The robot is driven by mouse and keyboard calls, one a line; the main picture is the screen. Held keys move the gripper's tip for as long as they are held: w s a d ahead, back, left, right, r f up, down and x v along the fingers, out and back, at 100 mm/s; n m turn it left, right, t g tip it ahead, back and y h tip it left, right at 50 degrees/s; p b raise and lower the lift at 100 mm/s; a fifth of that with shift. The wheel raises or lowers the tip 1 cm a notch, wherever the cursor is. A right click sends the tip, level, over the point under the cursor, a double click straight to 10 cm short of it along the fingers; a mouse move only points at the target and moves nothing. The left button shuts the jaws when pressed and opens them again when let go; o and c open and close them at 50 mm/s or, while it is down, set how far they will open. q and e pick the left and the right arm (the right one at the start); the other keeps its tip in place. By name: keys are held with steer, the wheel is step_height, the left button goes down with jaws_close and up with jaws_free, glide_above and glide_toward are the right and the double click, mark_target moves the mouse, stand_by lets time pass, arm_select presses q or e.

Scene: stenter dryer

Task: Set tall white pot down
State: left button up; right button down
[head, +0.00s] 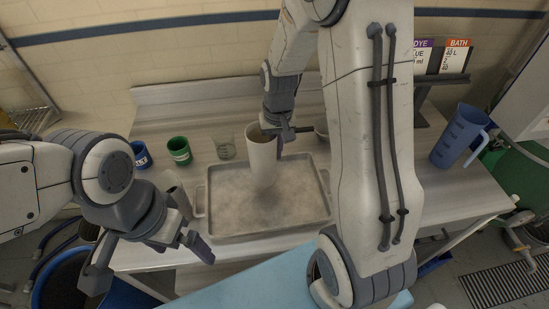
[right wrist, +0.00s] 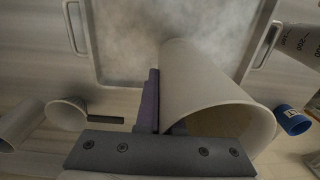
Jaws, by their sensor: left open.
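My left gripper (head: 150,264) is open and empty, in front of the table's left part.
A blue cup (head: 141,156), a green cup (head: 180,151) and a clear beaker (head: 225,149) stand left of the pot. A blue jug (head: 460,136) stands at the right. A small pan (head: 321,132) is behind the tray. My right arm hides the table's middle right.

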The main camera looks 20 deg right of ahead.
mark_target(275, 162)
step_height(275, 162, down, 4)
steer(key=shift+r+p, duration=0.2)
steer(key=shift+p, duration=0.35)
steer(key=shift+f, duration=0.3)
steer(key=shift+f, duration=0.15)
steer(key=c, duration=1.1)
jaws_free()
steer(key=shift+o, duration=0.2)
